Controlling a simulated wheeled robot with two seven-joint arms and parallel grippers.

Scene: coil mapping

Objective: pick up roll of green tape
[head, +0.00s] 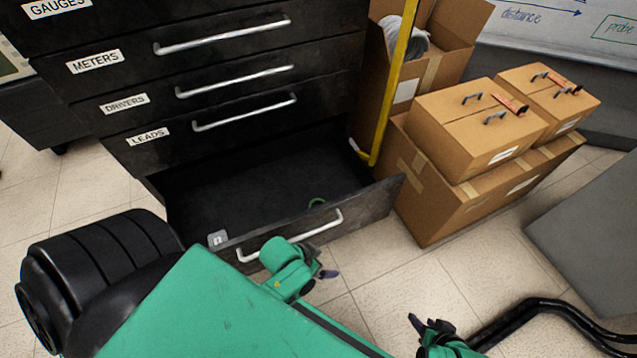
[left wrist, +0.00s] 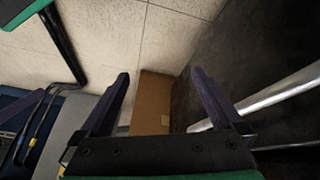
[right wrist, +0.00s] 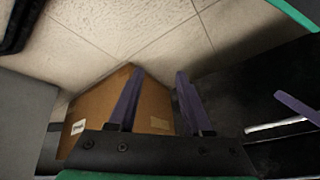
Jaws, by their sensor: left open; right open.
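A roll of green tape (head: 317,202) lies inside the open bottom drawer, near its front right; only part of its ring shows above the drawer front (head: 300,233). My left gripper (head: 330,262) is open and empty, just in front of the drawer front and its handle (head: 290,240). It also shows in the left wrist view (left wrist: 160,88), with the metal handle to the right of its fingers. My right gripper (head: 424,325) is open and empty, lower right over the floor. It also shows in the right wrist view (right wrist: 158,85). The tape is in neither wrist view.
A black drawer cabinet (head: 240,80) stands behind the open drawer. Cardboard boxes (head: 450,190) stand right of the drawer, and a yellow post (head: 392,85) rises at its right rear. A small grey item (head: 217,239) is at the drawer's front left. Bare floor (head: 400,275) lies in front.

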